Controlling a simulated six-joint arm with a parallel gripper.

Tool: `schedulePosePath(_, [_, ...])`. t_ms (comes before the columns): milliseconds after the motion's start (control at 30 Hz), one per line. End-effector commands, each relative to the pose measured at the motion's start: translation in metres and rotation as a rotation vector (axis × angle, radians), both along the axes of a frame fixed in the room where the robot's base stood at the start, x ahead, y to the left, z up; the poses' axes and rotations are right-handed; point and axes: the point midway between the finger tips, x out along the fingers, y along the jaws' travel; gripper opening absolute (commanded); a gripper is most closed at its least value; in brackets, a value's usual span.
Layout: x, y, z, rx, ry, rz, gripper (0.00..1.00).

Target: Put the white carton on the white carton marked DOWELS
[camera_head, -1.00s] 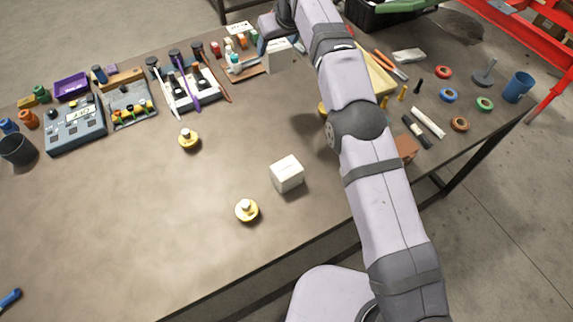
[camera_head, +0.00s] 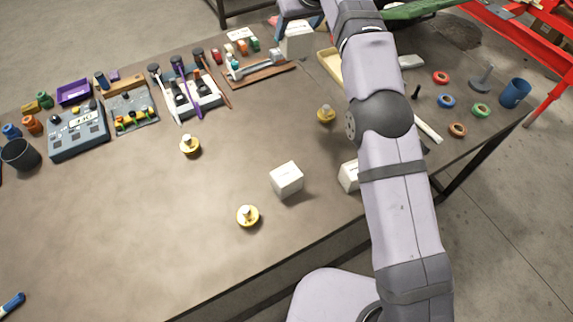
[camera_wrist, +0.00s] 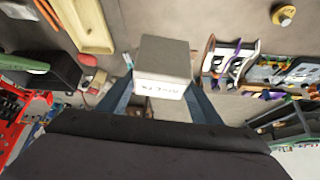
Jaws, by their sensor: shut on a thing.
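My gripper (camera_head: 298,22) is at the far edge of the table, shut on a white carton (camera_head: 298,42). In the wrist view the carton (camera_wrist: 163,62) sits between the two blue-grey fingers (camera_wrist: 160,98), with a printed label too small to read surely. Another white carton (camera_head: 287,179) stands on the near middle of the table. A third white carton (camera_head: 348,176) stands to its right, partly hidden behind my arm. I cannot read a DOWELS marking on either standing carton.
Yellow knobs (camera_head: 248,215), (camera_head: 190,145) and (camera_head: 326,114) stand around the middle. A wrench on a brown board (camera_head: 262,76) and a yellow tray (camera_head: 330,66) lie near the held carton. Tape rolls and a blue cup (camera_head: 516,93) are at right.

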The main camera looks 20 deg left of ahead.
Motion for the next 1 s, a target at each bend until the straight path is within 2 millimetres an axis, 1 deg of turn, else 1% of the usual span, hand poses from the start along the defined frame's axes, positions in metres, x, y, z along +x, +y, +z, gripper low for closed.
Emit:
schedulePosePath(33, [-0.001,-0.002,0.004,0.001,-0.002,-0.003,0.29])
schedulePosePath(267, [-0.008,-0.012,0.012,0.001,-0.003,-0.019,0.29])
schedulePosePath(433, [-0.021,-0.025,0.017,0.001,-0.003,-0.039,0.29])
schedulePosePath(567, [-0.034,-0.034,0.017,0.002,-0.004,-0.047,0.29])
schedulePosePath(767, [-0.062,-0.047,0.009,0.001,-0.003,-0.015,0.29])
schedulePosePath(867, [-0.08,-0.052,0.002,0.001,-0.003,0.023,0.29])
schedulePosePath(1000, [-0.109,-0.056,-0.014,0.002,-0.002,0.107,0.29])
